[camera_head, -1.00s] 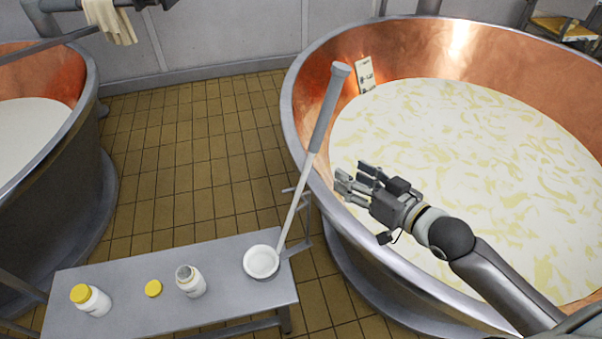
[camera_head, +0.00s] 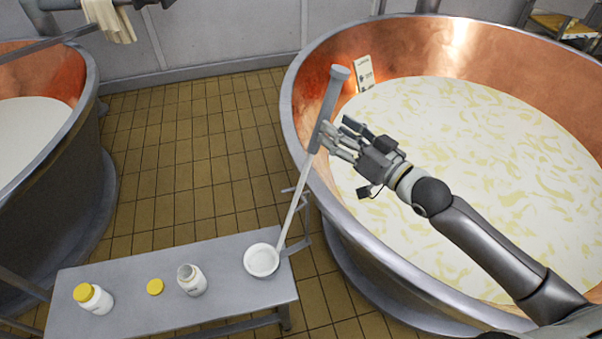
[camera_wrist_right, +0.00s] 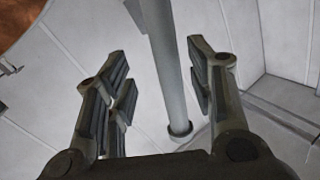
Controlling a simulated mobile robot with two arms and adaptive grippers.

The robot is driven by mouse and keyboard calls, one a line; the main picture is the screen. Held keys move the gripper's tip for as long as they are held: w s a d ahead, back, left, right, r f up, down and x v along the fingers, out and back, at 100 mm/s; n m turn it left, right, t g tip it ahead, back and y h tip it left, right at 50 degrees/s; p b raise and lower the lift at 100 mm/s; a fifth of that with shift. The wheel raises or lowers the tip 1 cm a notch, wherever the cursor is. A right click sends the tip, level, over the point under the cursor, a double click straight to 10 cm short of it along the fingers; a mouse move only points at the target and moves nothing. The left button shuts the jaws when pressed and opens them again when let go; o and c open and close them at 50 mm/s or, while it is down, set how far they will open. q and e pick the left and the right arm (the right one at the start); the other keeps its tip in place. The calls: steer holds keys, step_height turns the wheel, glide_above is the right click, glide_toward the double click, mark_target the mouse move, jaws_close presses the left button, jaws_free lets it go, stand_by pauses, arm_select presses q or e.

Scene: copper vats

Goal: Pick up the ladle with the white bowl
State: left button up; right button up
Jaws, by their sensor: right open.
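The ladle has a white bowl (camera_head: 262,260) that rests at the right end of the grey bench. Its long handle leans up and to the right, with a thick grey grip (camera_head: 328,112) at the top. My right gripper (camera_head: 331,139) is open at the lower part of that grip, coming from the right. In the right wrist view the ladle's handle (camera_wrist_right: 168,75) stands between the open fingers of my right gripper (camera_wrist_right: 160,85), apparently clear of both. My left gripper is not in view.
The grey bench (camera_head: 225,262) also holds a jar with a yellow lid (camera_head: 93,298), a loose yellow lid (camera_head: 155,287) and an open white jar (camera_head: 191,280). A large copper vat (camera_head: 420,55) of whitish liquid lies under my right arm. Another vat (camera_head: 85,110) stands at left.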

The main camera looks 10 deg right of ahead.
mark_target(321, 122)
steer(key=p+x, duration=0.1)
steer(key=x, duration=0.1)
steer(key=p+x, duration=0.1)
steer(key=x, duration=0.1)
steer(key=shift+a+r, duration=0.15)
steer(key=shift+a, duration=0.3)
steer(key=shift+w+a, duration=0.2)
steer(key=shift+w, duration=0.15)
steer(key=shift+s+d, duration=0.1)
steer(key=shift+c, duration=1.1)
jaws_close()
